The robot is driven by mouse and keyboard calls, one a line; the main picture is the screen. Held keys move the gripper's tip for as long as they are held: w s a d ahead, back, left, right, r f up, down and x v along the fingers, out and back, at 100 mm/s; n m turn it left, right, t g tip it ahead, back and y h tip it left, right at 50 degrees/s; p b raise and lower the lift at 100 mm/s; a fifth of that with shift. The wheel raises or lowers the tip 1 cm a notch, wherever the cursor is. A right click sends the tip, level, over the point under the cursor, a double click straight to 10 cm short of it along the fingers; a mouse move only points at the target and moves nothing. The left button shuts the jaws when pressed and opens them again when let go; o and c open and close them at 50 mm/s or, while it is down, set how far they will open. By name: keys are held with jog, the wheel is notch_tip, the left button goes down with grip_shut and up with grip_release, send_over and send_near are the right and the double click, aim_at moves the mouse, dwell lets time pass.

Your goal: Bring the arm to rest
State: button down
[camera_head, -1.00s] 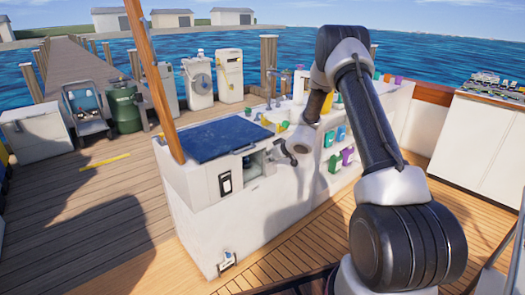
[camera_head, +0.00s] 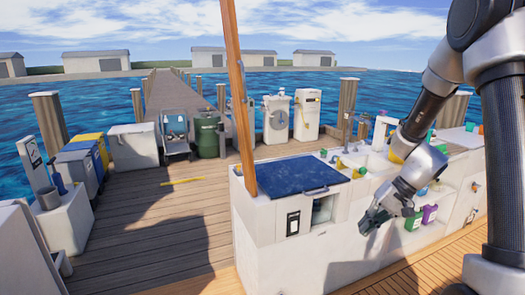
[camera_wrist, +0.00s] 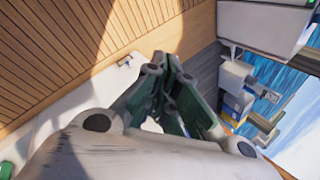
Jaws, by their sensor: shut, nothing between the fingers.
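My arm comes in from the right of the head view, bends down and ends in my gripper (camera_head: 371,220). My gripper is in the air in front of the white counter unit (camera_head: 300,255), near its right part, with nothing held. In the wrist view the dark green fingers of my gripper (camera_wrist: 168,95) are together and empty. Planked floor shows past them there.
The counter has a blue top panel (camera_head: 290,184) and a wooden post (camera_head: 240,100) at its left. Purple and green bottles (camera_head: 430,213) sit on its side by my forearm. A white box (camera_head: 133,147) and a green drum (camera_head: 207,136) stand on the dock. Open deck lies left.

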jog(key=s+d+r+n+t+h, duration=0.1)
jog(key=s+d+r+h, duration=0.2)
jog(key=s+r, duration=0.7)
jog(key=s+d+r+n+t+h, duration=0.2)
jog(key=s+d+r+h, duration=0.1)
jog(key=s+r, duration=0.7)
jog(key=shift+s+d+r+t, duration=0.2)
jog(key=shift+s+r+t, duration=0.1)
jog(key=shift+s+r, duration=0.1)
